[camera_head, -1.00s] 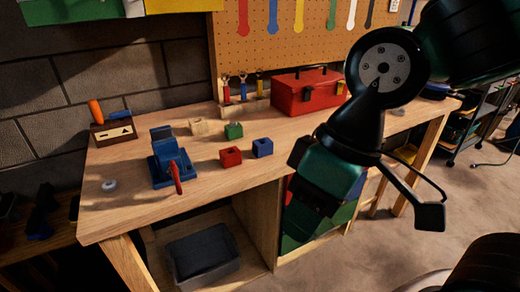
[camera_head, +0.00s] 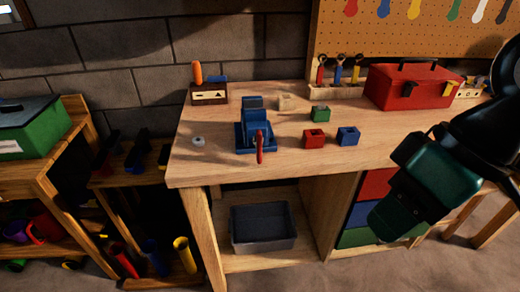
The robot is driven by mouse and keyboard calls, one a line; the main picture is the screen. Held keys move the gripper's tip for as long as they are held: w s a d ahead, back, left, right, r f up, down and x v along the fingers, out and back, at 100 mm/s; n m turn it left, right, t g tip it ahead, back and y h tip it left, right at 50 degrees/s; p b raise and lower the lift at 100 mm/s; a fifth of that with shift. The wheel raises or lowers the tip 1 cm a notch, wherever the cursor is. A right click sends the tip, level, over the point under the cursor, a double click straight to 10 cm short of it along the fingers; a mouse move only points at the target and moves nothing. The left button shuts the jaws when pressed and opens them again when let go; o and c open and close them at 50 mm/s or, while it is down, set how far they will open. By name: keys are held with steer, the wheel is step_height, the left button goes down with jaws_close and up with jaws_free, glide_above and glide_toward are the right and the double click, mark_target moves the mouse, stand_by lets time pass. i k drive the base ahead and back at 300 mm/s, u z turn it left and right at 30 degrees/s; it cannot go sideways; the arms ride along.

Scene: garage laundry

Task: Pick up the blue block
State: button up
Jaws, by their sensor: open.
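The blue block (camera_head: 347,136) sits on the wooden workbench (camera_head: 210,150), right of the red block (camera_head: 314,139). It has a dark recess in its top. My arm comes in from the right edge, in front of the bench's right part. My gripper's fingertips cannot be made out; only the green and black wrist housing shows, to the right of and in front of the blue block and apart from it.
A green block (camera_head: 320,113) and a pale wooden block (camera_head: 286,102) stand behind. A blue vise (camera_head: 253,128) with a red handle is to the left. A red toolbox (camera_head: 412,86) stands at the back right. A grey bin (camera_head: 263,228) sits below the bench.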

mark_target(347, 136)
steer(key=u, duration=0.05)
steer(key=k, duration=0.45)
steer(key=z, duration=0.6)
steer(key=i, duration=1.55)
steer(key=u, duration=0.3)
